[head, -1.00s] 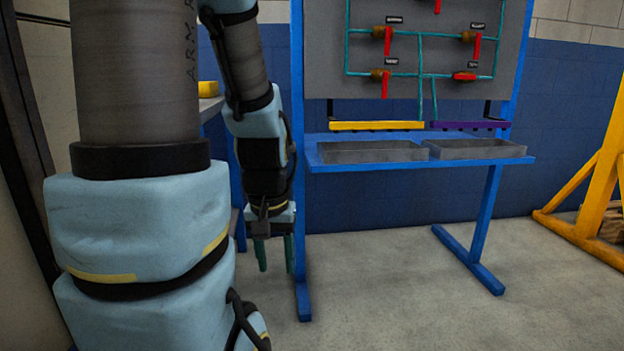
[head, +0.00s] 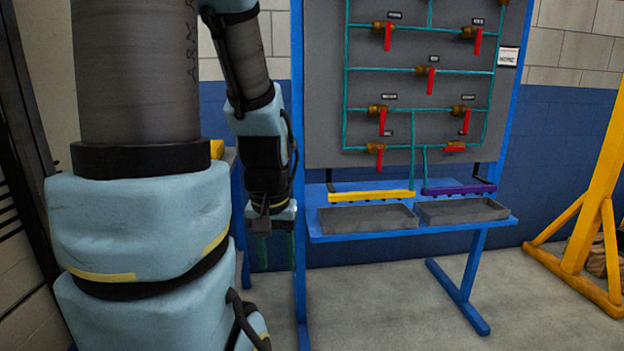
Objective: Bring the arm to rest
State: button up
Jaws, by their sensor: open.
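My gripper (head: 275,250) hangs at the end of my arm, pointing down, left of the blue stand's left post. Its two green fingers are apart with nothing between them. It is clear of the panel and the trays. My arm's large pale-blue and grey links fill the left side of the head view and hide what lies behind them.
A grey panel (head: 400,92) with teal pipes and several red-handled valves stands on a blue frame (head: 296,200). Below it are a yellow rack (head: 370,196), a purple rack (head: 458,188) and two grey trays (head: 367,218) (head: 462,210). A yellow frame (head: 590,210) stands right. Floor between is clear.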

notch_tip(320, 180, up, 13)
jog(key=p, duration=1.1)
jog(key=shift+r, duration=0.15)
